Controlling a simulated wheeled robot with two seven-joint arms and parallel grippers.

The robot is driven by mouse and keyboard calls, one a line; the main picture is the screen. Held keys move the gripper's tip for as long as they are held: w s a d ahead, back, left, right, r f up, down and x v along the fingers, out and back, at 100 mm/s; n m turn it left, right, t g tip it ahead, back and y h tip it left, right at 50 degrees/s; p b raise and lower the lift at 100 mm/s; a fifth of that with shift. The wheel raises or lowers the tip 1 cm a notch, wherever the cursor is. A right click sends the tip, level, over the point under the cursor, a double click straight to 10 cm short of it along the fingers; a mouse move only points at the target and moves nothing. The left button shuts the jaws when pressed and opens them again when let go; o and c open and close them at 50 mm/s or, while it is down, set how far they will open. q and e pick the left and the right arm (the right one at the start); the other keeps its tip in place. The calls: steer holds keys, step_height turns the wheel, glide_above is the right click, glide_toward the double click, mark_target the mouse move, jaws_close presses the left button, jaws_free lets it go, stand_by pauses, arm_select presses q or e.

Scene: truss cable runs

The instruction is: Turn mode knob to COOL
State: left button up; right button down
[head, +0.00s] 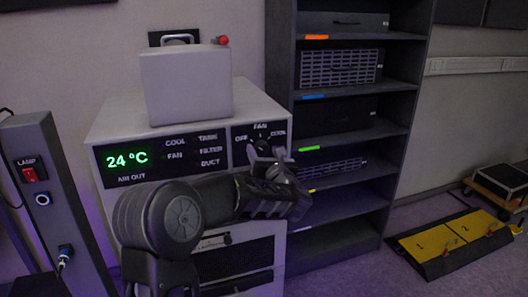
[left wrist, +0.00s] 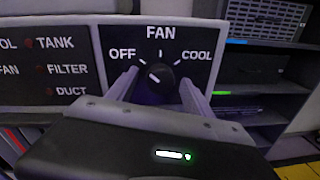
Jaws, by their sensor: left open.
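The mode knob (left wrist: 161,74) is a dark round knob on a black panel (left wrist: 205,38) lettered OFF at left, FAN at top and COOL at right. A small pale mark shows on the knob's left side; its exact setting is hard to tell. My left gripper (left wrist: 157,82) is open, with one finger on each side of the knob; I cannot tell whether they touch it. In the head view, my left gripper (head: 264,152) is in front of the same panel and partly covers the knob.
The grey cabinet's display (head: 127,159) reads 24 °C in green. A pale box (head: 187,85) stands on the cabinet. A dark shelf rack (head: 400,100) is close on the right. A lamp-switch post (head: 50,200) stands at left, and yellow numbered plates (head: 448,240) lie on the floor.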

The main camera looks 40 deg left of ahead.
arm_select(q)
steer(key=shift+c, duration=0.3)
jaws_close()
